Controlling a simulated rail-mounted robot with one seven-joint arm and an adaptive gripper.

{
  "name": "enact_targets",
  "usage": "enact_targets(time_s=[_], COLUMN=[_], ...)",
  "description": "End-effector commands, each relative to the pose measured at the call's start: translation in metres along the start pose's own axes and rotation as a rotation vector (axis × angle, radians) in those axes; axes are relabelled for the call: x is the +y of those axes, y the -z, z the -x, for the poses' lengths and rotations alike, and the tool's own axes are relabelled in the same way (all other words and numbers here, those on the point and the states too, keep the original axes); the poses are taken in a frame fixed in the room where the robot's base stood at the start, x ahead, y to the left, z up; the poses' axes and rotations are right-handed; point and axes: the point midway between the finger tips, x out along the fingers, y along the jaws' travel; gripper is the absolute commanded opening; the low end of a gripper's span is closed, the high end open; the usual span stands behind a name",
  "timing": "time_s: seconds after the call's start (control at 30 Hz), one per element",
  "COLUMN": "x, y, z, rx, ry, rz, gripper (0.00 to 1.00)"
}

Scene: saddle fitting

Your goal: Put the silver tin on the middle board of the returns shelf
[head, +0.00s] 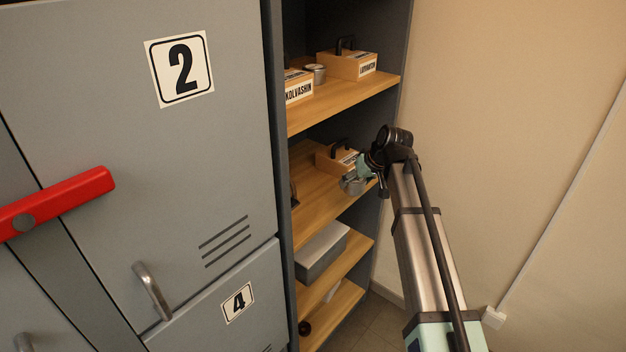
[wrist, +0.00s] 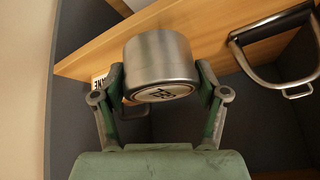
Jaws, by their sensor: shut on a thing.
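My gripper (head: 366,171) is shut on the silver tin (head: 354,186), at the front right of a wooden shelf board (head: 320,206). In the wrist view both fingers of my gripper (wrist: 162,82) grip the sides of the silver tin (wrist: 160,58), whose lettered end shows. The board (wrist: 215,25) shows behind the tin there. I cannot tell whether the tin touches the board or hangs just clear of it. A wooden box with a black handle (head: 337,157) stands on the same board, just behind my gripper.
The upper board (head: 350,96) bears two labelled wooden boxes (head: 353,65) (head: 298,88) and another small tin (head: 316,74). A grey box (head: 322,250) stands on a lower board. Grey lockers (head: 130,190) with a red handle (head: 58,203) flank the left; a bare wall (head: 500,110) is right.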

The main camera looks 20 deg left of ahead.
Motion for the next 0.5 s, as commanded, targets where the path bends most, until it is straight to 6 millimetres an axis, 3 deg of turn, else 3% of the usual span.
enact_targets(time_s=[0.03,0.5], x=[-0.006,-0.053], y=[0.015,0.098], z=[-0.006,-0.065], rx=[0.0,-0.001], ry=[0.002,0.0], rz=[0.003,0.0], gripper=[0.31,0.31])
